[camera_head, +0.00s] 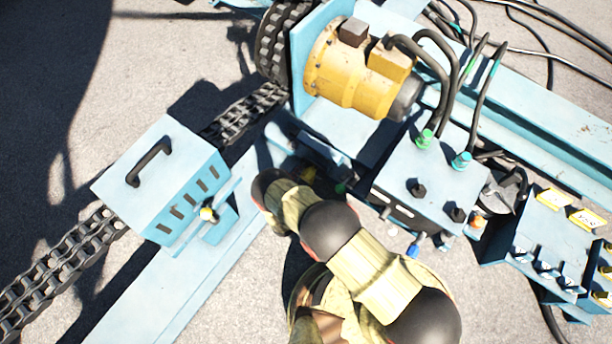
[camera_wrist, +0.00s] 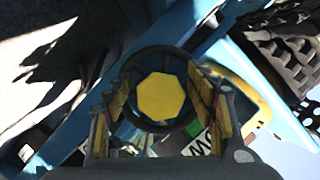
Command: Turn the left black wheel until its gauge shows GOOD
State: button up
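In the wrist view, a round black wheel (camera_wrist: 160,56) with a yellow faceted hub faces me. My gripper (camera_wrist: 160,92) has one yellow-padded finger on each side of it, spread about as wide as the wheel. I cannot tell whether the pads touch its rim. Below the wheel, a green and white label (camera_wrist: 203,143) shows a partly hidden letter like a W; the full gauge reading is hidden. In the head view, my arm covers the wheel and gauge, and my fingers are not clearly visible.
A blue box (camera_head: 165,170) with a black handle stands at left, over a chain (camera_head: 65,250). A yellow motor (camera_head: 345,75) stands above my arm. Hoses run from a blue valve block (camera_head: 430,165) at right. Open pavement lies at upper left.

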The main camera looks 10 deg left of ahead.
jog(key=c, duration=1.4)
